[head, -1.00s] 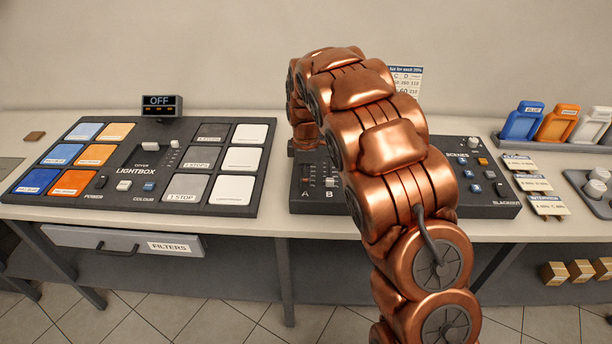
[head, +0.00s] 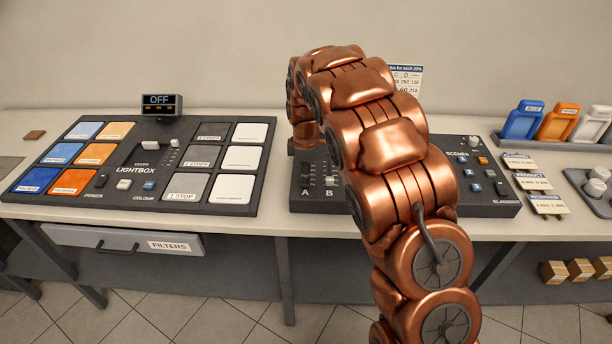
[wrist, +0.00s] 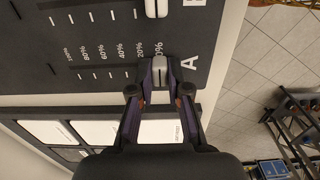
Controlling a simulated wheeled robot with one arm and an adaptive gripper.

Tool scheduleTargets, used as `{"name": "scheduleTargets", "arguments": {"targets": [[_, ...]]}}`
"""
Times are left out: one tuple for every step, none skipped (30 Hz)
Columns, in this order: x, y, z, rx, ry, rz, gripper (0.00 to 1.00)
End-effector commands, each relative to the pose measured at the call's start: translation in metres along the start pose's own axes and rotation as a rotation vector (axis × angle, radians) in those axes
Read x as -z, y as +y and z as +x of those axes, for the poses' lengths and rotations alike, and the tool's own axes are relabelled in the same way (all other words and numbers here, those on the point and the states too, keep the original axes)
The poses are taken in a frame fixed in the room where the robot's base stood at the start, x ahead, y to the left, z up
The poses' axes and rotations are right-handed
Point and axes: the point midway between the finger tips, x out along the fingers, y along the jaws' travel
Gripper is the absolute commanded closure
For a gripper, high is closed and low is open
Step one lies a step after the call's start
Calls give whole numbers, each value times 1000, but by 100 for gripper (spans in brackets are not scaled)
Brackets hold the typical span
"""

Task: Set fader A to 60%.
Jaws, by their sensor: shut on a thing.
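In the wrist view, the grey knob of fader A (wrist: 160,72) is between the two fingertips of my gripper (wrist: 160,80), which is shut on it. The knob is level with the 0% mark of the printed scale (wrist: 112,52). The 20% to 100% marks run to the left of it. In the head view, fader A (head: 304,181) is at the left of the dark fader console (head: 410,208). My copper arm hides my gripper and much of the console there.
Fader B's white knob (wrist: 156,8) is close beside fader A in the wrist view. The lightbox panel (head: 130,175) lies to the left, with an OFF display (head: 162,100) behind it.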

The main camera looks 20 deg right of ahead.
Motion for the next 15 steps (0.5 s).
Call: {"name": "scheduleTargets", "arguments": {"targets": [[0, 0, 0, 0, 0, 0, 100], [0, 0, 0, 0, 0, 0, 100], [0, 1, 0, 0, 0, 0, 100], [0, 2, 0, 0, 0, -1, 100], [0, 3, 1, -1, 1, -1, 100], [1, 4, 1, -2, 1, -1, 100], [1, 6, 1, -2, 1, -1, 100], [1, 8, 2, -3, 1, -2, 100], [1, 10, 2, -2, 1, -2, 100], [1, 13, 2, -2, 2, -1, 100], [1, 15, 3, -1, 2, -1, 100], [1, 19, 2, -1, 3, -1, 100], [1, 22, 2, -2, 3, -1, 100], [1, 25, 3, -2, 3, -1, 100], [1, 28, 3, -2, 3, -1, 100]]}}
